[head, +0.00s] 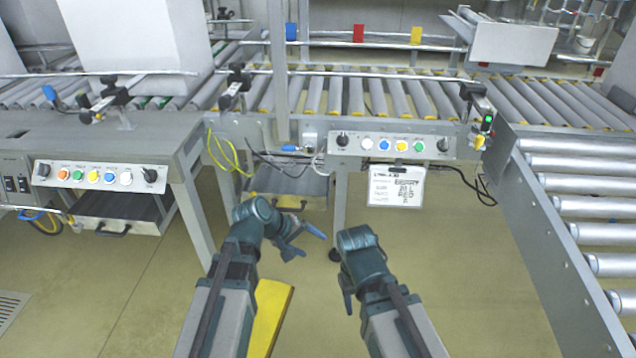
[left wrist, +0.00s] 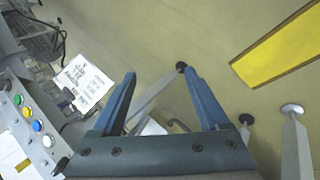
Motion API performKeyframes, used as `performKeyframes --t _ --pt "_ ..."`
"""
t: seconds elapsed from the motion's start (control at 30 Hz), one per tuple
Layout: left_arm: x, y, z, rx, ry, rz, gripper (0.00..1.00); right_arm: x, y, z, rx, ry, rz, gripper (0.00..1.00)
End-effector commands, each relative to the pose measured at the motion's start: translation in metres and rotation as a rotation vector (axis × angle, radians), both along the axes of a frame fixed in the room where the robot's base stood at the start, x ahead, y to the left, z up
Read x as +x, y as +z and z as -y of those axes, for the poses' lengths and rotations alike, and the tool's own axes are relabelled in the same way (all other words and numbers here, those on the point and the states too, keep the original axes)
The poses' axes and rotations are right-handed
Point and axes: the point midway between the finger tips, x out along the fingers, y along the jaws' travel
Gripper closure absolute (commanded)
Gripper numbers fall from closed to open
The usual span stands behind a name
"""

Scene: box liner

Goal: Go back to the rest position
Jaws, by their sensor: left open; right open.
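My left gripper (head: 302,241) is in the lower middle of the head view, over the floor in front of the conveyor frame. In the left wrist view its two blue fingers (left wrist: 160,95) are spread apart with nothing between them. My right gripper (head: 348,298) is to the right of it in the head view, over the bare floor. Its fingers are partly hidden by its own wrist, and no object shows in it. Both grippers are apart from the conveyors.
A roller conveyor (head: 390,97) runs across the back, with a control panel (head: 392,145) and a hanging label sheet (head: 396,187) on its front. Another conveyor (head: 585,205) stands at the right. A white box (head: 140,35) is at the back left. Yellow floor marking (head: 270,315) lies below; floor around is clear.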

Motion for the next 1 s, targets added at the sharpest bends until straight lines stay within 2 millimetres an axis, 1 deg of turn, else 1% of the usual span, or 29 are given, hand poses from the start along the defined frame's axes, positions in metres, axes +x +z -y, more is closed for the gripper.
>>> performKeyframes --t 0.1,0.17,0.27,0.3,0.37,0.4,0.5,0.67,0.7,0.87,1.0 --pt "0.000 0.000 0.000 0.000 0.001 0.000 0.22 0.000 0.000 -0.001 0.003 -0.011 0.001 0.50" --pt "-0.009 0.003 0.006 0.037 -0.045 -0.007 0.22 0.000 0.008 -0.001 0.002 -0.011 0.002 0.50" --pt "-0.037 0.007 0.018 0.165 -0.193 -0.032 0.22 0.000 0.025 0.000 0.002 -0.009 0.001 0.50" --pt "-0.050 0.009 0.022 0.230 -0.269 -0.045 0.22 0.000 0.033 0.000 0.002 -0.008 0.001 0.50" --pt "-0.071 0.011 0.025 0.331 -0.383 -0.067 0.22 0.000 0.044 0.000 0.001 -0.006 0.001 0.50" --pt "-0.083 0.013 0.026 0.396 -0.455 -0.082 0.22 0.000 0.050 0.000 0.001 -0.005 0.001 0.50" --pt "-0.109 0.021 0.023 0.539 -0.614 -0.117 0.22 0.000 0.064 0.000 0.001 -0.003 0.000 0.50" --pt "-0.143 0.042 0.014 0.743 -0.827 -0.177 0.22 0.000 0.085 0.000 0.000 0.000 0.000 0.50" --pt "-0.145 0.050 0.012 0.768 -0.850 -0.186 0.22 0.000 0.092 0.000 0.000 0.000 0.000 0.50" --pt "-0.142 0.080 0.011 0.757 -0.836 -0.184 0.22 0.000 0.123 0.000 0.000 -0.001 -0.001 0.50" --pt "-0.142 0.112 0.011 0.755 -0.833 -0.184 0.22 0.000 0.155 0.000 0.001 -0.003 -0.001 0.50"
